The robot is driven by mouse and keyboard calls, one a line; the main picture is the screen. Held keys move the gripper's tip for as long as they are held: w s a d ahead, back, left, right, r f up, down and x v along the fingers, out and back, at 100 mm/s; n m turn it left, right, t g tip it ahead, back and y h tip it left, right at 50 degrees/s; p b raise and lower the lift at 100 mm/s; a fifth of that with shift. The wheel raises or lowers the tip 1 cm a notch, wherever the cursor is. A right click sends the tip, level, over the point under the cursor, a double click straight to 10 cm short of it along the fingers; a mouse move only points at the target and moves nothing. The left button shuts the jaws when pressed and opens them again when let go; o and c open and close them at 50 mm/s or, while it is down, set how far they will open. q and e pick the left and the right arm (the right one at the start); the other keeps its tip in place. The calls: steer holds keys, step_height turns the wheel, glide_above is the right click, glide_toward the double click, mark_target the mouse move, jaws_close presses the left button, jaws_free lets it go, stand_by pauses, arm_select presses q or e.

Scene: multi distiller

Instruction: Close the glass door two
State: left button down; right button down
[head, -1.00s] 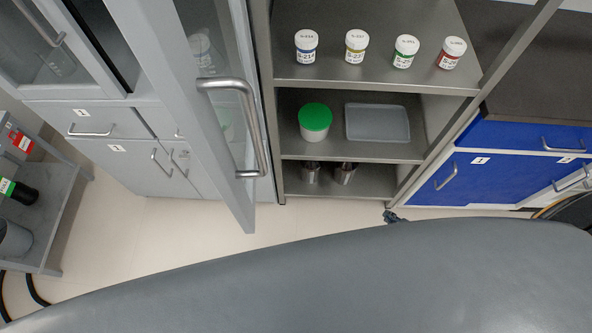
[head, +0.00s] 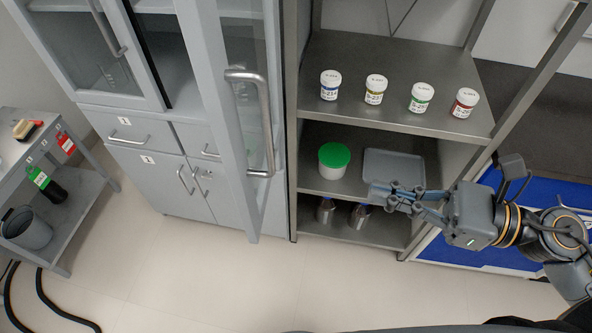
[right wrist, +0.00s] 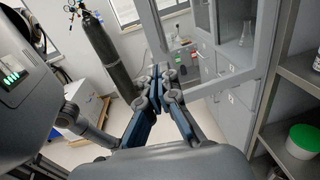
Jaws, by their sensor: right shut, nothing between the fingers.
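Glass door two (head: 207,90) of the grey cabinet stands swung open toward me in the head view, with a long metal handle (head: 267,120) on its frame. My right gripper (head: 376,191) is shut and empty, in front of the shelf unit and to the right of the door, apart from the handle. In the right wrist view the gripper (right wrist: 164,76) points toward the door, whose frame (right wrist: 225,83) shows behind and to the right of the fingers. My left gripper is not in view.
The open shelf unit (head: 335,110) holds several labelled jars, a green-lidded tub (head: 333,160) and a grey tray (head: 394,166). A side table (head: 80,200) with bottles stands at the left. A gas cylinder (right wrist: 108,55) shows in the wrist view. The floor before the cabinet is clear.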

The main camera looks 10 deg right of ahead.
steer(key=p+x, duration=0.6)
steer(key=x, duration=0.7)
steer(key=shift+w+a+p, duration=0.25)
steer(key=shift+p, duration=0.1)
